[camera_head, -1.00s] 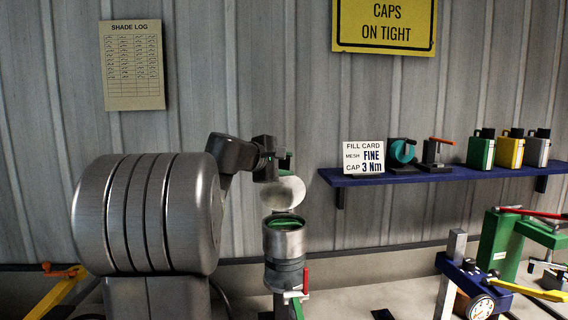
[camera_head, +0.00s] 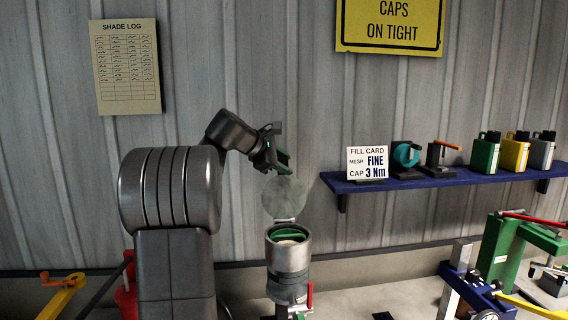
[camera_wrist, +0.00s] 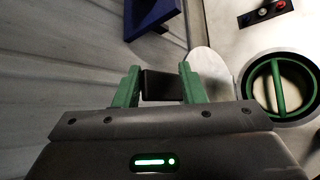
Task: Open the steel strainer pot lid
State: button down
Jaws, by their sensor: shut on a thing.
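The steel strainer pot (camera_head: 289,262) stands upright with its mouth uncovered. A green ring with a crossbar shows inside the mouth, and also in the wrist view (camera_wrist: 252,84). The round grey lid (camera_head: 286,199) stands steeply raised above the back of the rim, apparently hinged there; its pale edge also shows in the wrist view (camera_wrist: 207,64). My gripper (camera_head: 284,166) is at the lid's upper edge. In the wrist view its green fingers (camera_wrist: 158,86) are shut on a dark block, apparently the lid's handle. The handle's join to the lid is hidden.
A blue wall shelf (camera_head: 430,182) at the right holds a fill card (camera_head: 367,163), small devices and several coloured canisters. A green press (camera_head: 505,250) stands at the lower right. A red-handled valve (camera_head: 309,296) sits below the pot. The wall is behind the lid.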

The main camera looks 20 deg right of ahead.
jog(key=shift+w+f+g, duration=0.25)
jog(key=shift+f+g, duration=0.05)
jog(key=shift+f, duration=0.6)
jog(key=c, duration=1.5)
grip_release()
jog(key=shift+w+d, duration=0.1)
jog(key=shift+w, duration=0.1)
jog(key=shift+r, duration=0.1)
jog(key=shift+s+a+r, duration=0.1)
jog(key=shift+a+r, duration=0.2)
jog(key=shift+r, duration=0.05)
jog(key=b+v, duration=0.1)
jog(key=v, duration=1.2)
jog(key=shift+s+d+b, duration=0.1)
jog(key=shift+b, duration=0.3)
